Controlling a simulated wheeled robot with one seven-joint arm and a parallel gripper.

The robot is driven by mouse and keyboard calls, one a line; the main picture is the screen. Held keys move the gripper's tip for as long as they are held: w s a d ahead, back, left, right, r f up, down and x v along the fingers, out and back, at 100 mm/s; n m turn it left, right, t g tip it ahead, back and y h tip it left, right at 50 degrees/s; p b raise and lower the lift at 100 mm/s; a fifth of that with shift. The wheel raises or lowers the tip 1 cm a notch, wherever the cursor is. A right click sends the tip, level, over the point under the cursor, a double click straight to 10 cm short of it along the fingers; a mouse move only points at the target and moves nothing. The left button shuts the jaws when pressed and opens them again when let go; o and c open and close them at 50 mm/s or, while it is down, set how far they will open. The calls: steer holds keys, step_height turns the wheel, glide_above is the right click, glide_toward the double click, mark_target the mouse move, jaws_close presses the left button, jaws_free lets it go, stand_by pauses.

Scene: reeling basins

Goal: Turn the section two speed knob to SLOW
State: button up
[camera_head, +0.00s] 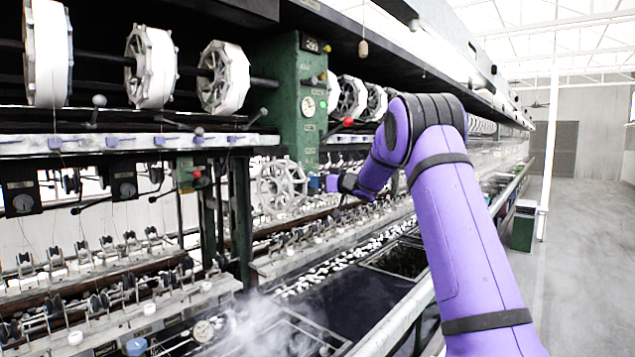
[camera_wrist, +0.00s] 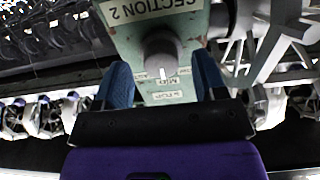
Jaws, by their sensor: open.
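In the wrist view the speed knob (camera_wrist: 160,48) is a dark round knob on a pale green panel (camera_wrist: 130,38) with an upside-down "SECTION 2" label (camera_wrist: 155,8). My gripper (camera_wrist: 163,75) is open, with one blue finger to each side of the knob. I cannot tell whether the fingers touch it. In the head view my gripper (camera_head: 323,183) is beside the green post, and I cannot make out the knob.
A green post (camera_head: 308,95) with gauges and a red-tipped lever (camera_head: 348,122) stands close above my gripper. White reels (camera_head: 224,78) line the machine. Spoked wheels (camera_head: 281,186) are near the gripper. Steaming basins (camera_head: 262,325) lie below. The aisle floor (camera_head: 590,270) at right is clear.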

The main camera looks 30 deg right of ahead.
steer(key=shift+w+a, duration=0.2)
steer(key=shift+w, duration=0.4)
steer(key=c, duration=0.9)
steer(key=shift+c, duration=0.2)
steer(key=shift+n, duration=4.5)
